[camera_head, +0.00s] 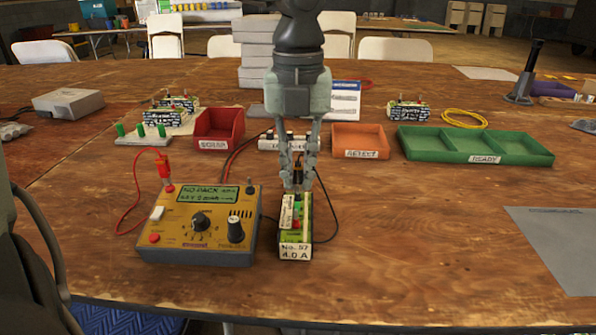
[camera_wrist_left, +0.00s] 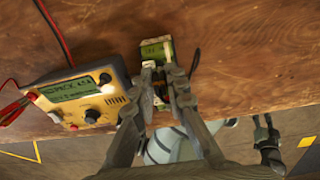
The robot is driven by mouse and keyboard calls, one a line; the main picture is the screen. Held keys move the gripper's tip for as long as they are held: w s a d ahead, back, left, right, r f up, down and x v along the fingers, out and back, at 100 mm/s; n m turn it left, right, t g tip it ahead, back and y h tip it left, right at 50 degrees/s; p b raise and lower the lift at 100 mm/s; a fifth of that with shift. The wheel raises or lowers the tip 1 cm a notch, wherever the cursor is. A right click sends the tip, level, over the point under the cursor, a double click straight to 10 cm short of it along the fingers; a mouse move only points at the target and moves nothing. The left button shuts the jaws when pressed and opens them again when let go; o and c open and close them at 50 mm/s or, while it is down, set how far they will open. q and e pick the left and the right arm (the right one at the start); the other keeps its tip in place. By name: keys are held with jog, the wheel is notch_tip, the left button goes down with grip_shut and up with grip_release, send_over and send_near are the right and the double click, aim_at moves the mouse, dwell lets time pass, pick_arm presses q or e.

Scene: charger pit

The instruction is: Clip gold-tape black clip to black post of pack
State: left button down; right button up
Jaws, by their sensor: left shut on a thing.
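The battery pack (camera_head: 295,238), labelled "No. 57 4.0 A", stands on the table to the right of the yellow charger (camera_head: 200,225). Its green end also shows in the left wrist view (camera_wrist_left: 155,50). My left gripper (camera_head: 298,183) points down over the pack's far end, shut on the black clip (camera_head: 297,172), which shows a little orange-gold. The fingers hide most of the clip and the black post, so I cannot tell whether they touch. A black lead curves right of the pack. My right gripper (camera_wrist_left: 265,135) shows small and dark in the left wrist view; its jaw state is unclear.
A red clip (camera_head: 164,168) stands at the charger's left back, with a looping red lead. The charger display reads "NO PACK". Behind are a red bin (camera_head: 219,125), an orange tray (camera_head: 360,138) and a green tray (camera_head: 475,145). The table right of the pack is clear.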

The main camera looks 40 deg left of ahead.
aim_at(298, 163)
pick_arm(q)
jog(key=shift+f+b, duration=0.2)
jog(key=shift+b, duration=0.75)
dwell(1.1)
dwell(0.4)
jog(key=c, duration=1.5)
grip_release()
jog(key=shift+o, duration=0.3)
jog(key=shift+o, duration=0.9)
jog(key=shift+r, duration=0.1)
jog(key=shift+r+p, duration=2.05)
jog(key=shift+r, duration=1.6)
